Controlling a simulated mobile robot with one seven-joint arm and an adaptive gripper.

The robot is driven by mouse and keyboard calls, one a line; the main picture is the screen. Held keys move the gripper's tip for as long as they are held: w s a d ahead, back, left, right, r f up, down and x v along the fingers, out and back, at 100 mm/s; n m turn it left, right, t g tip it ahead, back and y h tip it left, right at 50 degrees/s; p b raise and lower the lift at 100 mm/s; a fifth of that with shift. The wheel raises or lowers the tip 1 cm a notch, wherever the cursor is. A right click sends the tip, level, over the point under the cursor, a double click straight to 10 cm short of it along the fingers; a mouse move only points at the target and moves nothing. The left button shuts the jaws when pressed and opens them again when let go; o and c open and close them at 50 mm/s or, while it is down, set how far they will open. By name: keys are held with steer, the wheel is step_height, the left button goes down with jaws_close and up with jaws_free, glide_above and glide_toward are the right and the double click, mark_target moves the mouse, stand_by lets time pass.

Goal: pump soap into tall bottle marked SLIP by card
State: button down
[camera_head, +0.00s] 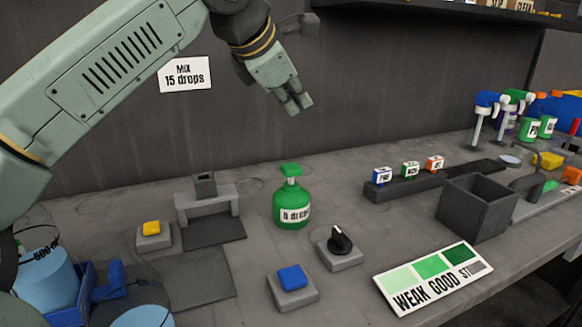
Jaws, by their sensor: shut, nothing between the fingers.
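The green soap pump bottle (292,206) stands upright on the bench, its green pump head (291,170) on top. Its white label seems to read "5 drops", possibly with another digit hidden. A white card (185,75) on the back wall reads "Mix 15 drops". My gripper (297,106) is shut and empty, pointing down in the air above the pump bottle, apart from it. I cannot make out a tall bottle marked SLIP; a cut-off label (497,3) on the shelf at the top right may read SLIP.
A grey stand (208,208), a yellow button (151,229), a blue button (292,278) and a black knob (340,240) surround the pump bottle. A WEAK/GOOD colour strip (430,276) lies in front. A grey open box (477,208) and spray bottles (530,129) stand right. Blue containers (45,277) crowd the lower left.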

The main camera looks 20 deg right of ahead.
steer(key=b, duration=0.6)
glide_above(294, 168)
step_height(294, 168, down, 7)
steer(key=shift+w+r, duration=0.1)
steer(key=shift+f+b, duration=0.55)
steer(key=shift+f, duration=0.25)
steer(key=shift+f, duration=0.45)
